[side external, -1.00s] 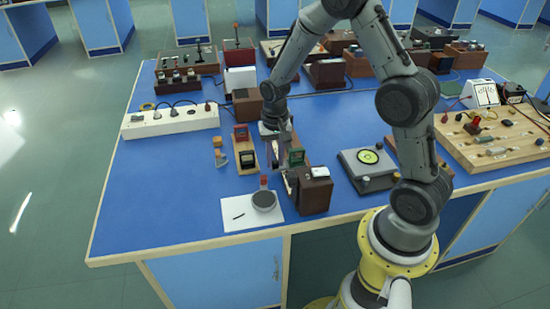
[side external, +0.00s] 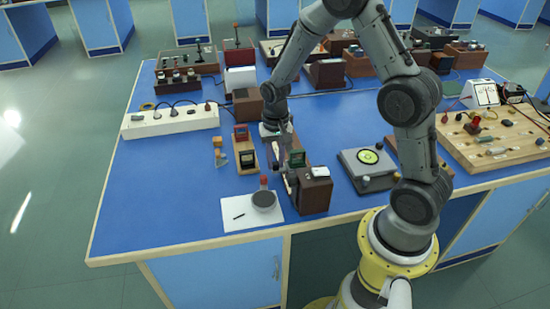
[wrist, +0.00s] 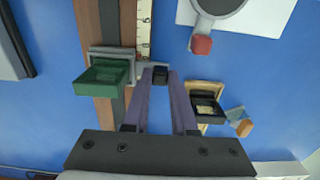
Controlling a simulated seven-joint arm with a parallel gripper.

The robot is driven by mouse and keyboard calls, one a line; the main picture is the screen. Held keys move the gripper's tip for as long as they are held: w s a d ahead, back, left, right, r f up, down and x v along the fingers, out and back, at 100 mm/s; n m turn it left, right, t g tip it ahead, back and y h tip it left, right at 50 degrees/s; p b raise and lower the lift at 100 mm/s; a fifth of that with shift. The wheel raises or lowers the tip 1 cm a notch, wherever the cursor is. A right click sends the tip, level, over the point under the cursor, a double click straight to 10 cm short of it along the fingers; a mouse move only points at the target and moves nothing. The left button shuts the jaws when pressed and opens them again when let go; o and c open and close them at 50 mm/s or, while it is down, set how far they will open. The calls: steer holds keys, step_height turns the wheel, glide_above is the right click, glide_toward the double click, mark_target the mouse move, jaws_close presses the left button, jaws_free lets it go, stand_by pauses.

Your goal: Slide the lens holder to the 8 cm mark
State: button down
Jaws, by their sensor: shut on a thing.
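A green holder (side external: 297,158), which I take for the lens holder, stands on the wooden bench rail near its front end. In the wrist view the green holder (wrist: 103,77) sits on a grey carriage (wrist: 112,54) astride the rail (wrist: 97,22). A grey arm reaches sideways from the carriage to a small dark knob (wrist: 160,75). My gripper (wrist: 160,82) is shut on this knob, a finger on each side. A pale scale (wrist: 144,28) runs along the rail; its marks are too small to read. In the side view my gripper (side external: 290,182) is partly hidden beside the rail.
A brown box (side external: 316,193) stands at the rail's front end. To the left are a wooden block with a black holder (side external: 246,160), white paper (side external: 236,213) and a round grey magnifier (side external: 264,200). A device with a yellow-green disc (side external: 367,157) stands to the right.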

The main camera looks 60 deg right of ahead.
steer(key=shift+s+a, duration=0.45)
steer(key=shift+a, duration=0.05)
steer(key=c, duration=1)
jaws_free()
step_height(320, 180, up, 14)
